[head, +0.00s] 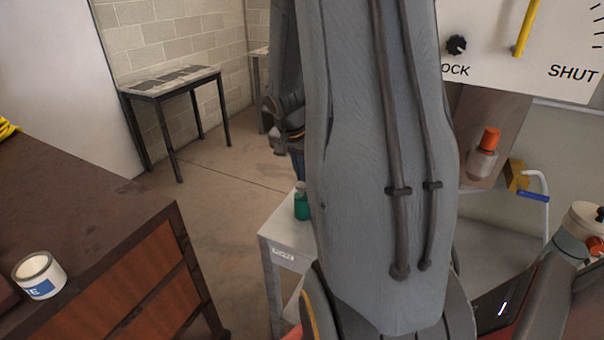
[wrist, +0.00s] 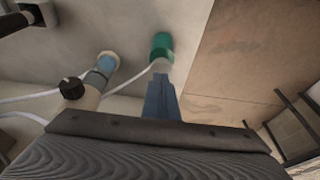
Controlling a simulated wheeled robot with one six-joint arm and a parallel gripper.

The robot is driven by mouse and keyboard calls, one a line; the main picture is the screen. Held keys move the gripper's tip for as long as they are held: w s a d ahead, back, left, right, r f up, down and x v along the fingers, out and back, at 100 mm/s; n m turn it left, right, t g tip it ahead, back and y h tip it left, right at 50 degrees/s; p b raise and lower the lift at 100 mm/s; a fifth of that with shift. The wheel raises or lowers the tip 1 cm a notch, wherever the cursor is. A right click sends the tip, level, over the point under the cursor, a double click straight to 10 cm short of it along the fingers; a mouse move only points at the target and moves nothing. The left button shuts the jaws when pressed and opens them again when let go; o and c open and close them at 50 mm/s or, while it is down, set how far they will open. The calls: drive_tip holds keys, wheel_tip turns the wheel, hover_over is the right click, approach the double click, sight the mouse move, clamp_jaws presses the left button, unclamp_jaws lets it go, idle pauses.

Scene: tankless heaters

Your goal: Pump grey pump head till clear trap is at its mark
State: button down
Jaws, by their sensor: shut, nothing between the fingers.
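My gripper (head: 297,168) points down, its blue fingers closed together and empty. In the head view they are just above a green bottle (head: 302,208) with a pale grey top, the likely pump head (head: 300,187), on a light grey stand. In the wrist view my gripper (wrist: 161,84) reaches toward that pale top (wrist: 160,66), with the green body (wrist: 161,45) beyond. I cannot tell whether they touch. A whitish tube runs from there toward the left. A pale bluish cylinder (wrist: 107,64) beside it may be the clear trap. No mark or level on it can be read.
The light grey stand (head: 275,283) carries a small label. A black-legged table (head: 170,82) is at back. A panel (head: 560,45) marked SHUT has a yellow lever. My arm hides the middle.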

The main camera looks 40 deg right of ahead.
sight(302, 186)
drive_tip(key=shift+f, duration=0.6)
drive_tip(key=shift+f, duration=0.15)
wheel_tip(302, 186, down, 2)
drive_tip(key=b, duration=0.3)
drive_tip(key=shift+f, duration=0.1)
drive_tip(key=shift+a, duration=0.1)
drive_tip(key=shift+s+f, duration=0.1)
wheel_tip(302, 186, up, 5)
drive_tip(key=p, duration=0.2)
drive_tip(key=shift+f+p, duration=0.1)
drive_tip(key=shift+p, duration=0.3)
drive_tip(key=w+b+v, duration=0.1)
drive_tip(key=b+v, duration=0.1)
drive_tip(key=v, duration=0.7)
drive_tip(key=shift+s+r, duration=0.3)
drive_tip(key=shift+s, duration=0.2)
